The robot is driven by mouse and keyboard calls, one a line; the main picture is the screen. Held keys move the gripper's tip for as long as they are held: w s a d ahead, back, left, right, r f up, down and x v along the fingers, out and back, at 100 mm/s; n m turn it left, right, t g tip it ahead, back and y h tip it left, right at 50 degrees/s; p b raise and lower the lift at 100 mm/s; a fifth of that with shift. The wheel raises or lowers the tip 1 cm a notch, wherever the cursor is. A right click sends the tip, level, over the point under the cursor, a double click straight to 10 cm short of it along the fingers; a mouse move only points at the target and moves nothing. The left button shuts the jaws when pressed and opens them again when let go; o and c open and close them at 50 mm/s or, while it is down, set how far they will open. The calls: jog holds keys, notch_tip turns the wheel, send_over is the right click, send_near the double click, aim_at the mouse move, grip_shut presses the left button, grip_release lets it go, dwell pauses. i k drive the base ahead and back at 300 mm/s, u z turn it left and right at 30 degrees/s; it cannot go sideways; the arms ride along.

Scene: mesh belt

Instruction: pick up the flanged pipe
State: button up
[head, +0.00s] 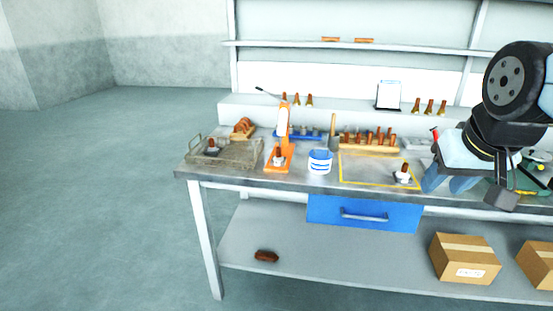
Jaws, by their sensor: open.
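Similar upright pieces with a brown pipe and a pale flange stand on the bench. One flanged pipe (403,175) stands at the front edge, inside the yellow-outlined area. Another (278,157) stands on the orange stand, and one with a darker base (212,147) is in the wire-handled tray. I cannot tell from this view which one the task names. My gripper (500,196) is at the right, near the bench front, to the right of the nearest pipe and apart from it. Its fingers are dark and partly hidden by my arm; it is open and I see nothing in it.
The bench (230,175) also carries a white-and-blue tub (320,162), an orange stand (283,130) and a wooden rack (370,147) of brown pieces. A blue drawer (362,213) hangs below. Cardboard boxes (465,258) sit on the lower shelf. Open floor lies at left.

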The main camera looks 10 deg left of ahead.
aim_at(278, 160)
jog(key=z, duration=0.1)
jog(key=i, duration=1)
jog(key=u, duration=0.1)
